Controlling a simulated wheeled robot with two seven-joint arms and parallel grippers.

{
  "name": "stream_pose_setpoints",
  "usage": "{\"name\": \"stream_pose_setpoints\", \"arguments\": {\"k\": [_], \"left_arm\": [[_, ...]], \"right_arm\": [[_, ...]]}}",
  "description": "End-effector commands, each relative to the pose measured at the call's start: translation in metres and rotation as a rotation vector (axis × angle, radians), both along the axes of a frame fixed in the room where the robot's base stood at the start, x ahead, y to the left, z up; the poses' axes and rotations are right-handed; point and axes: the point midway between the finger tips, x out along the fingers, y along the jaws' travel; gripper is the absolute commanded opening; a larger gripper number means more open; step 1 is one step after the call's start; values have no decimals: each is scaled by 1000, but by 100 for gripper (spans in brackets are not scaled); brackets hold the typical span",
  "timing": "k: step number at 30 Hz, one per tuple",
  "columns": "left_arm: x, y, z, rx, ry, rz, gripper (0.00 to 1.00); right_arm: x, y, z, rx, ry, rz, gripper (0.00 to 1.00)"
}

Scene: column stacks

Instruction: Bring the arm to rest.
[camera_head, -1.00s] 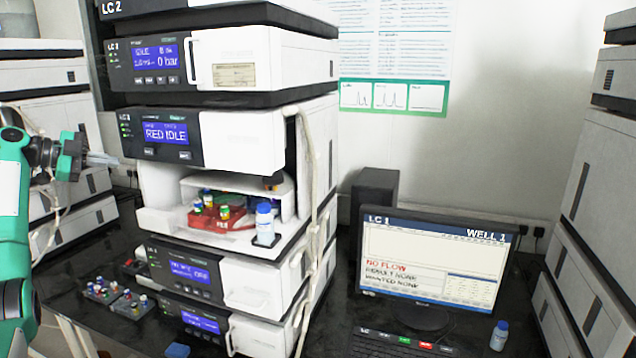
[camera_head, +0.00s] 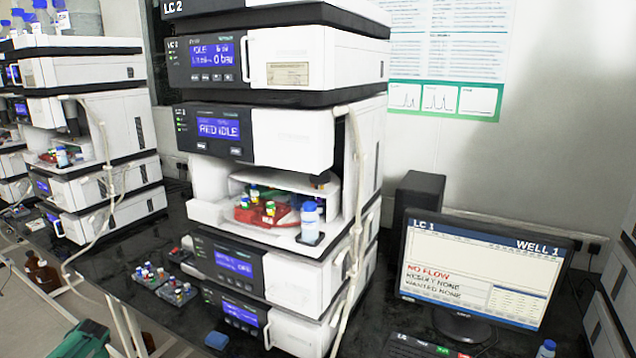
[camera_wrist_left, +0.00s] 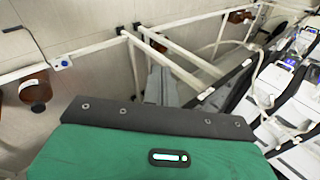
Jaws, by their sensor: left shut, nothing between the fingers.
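My left arm shows in the head view only as a green part (camera_head: 82,340) at the lower left edge, low beside the bench. The left wrist view shows the green gripper housing with a dark front plate, and the grey fingers (camera_wrist_left: 163,86) just beyond it. The fingers are shut with nothing between them. They point down past the white bench frame towards the floor. My right gripper is in neither view.
The instrument stack (camera_head: 290,150) stands on the black bench, with an open bay holding a red vial tray (camera_head: 265,215). Small vial racks (camera_head: 160,280) and a monitor (camera_head: 480,270) stand beside it. A brown bottle (camera_head: 42,275) is on the floor.

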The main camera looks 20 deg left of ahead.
Motion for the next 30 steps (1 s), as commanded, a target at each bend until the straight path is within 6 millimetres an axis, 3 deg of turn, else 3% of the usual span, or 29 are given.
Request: {"name": "stream_pose_setpoints", "arguments": {"k": [1, 6, 12, 17, 18, 23, 26, 30], "left_arm": [[-29, 5, -18, 39, 31, -1, 0], [-108, 17, -60, 143, 85, -41, 0], [-189, 19, -93, 186, 132, -125, 0], [-246, 14, -112, 174, 165, -190, 0], [-257, 7, -121, 160, 168, -201, 0], [-270, -58, -187, 56, 151, -170, 0], [-282, -105, -227, -12, 146, -153, 0], [-300, -187, -285, -124, 137, -125, 0]], "right_arm": [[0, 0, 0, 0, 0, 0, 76], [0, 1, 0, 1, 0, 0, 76], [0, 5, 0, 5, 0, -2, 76], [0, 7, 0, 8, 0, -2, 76], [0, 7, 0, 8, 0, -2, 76], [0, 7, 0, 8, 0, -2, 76], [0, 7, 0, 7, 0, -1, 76], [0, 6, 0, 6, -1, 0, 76]]}}
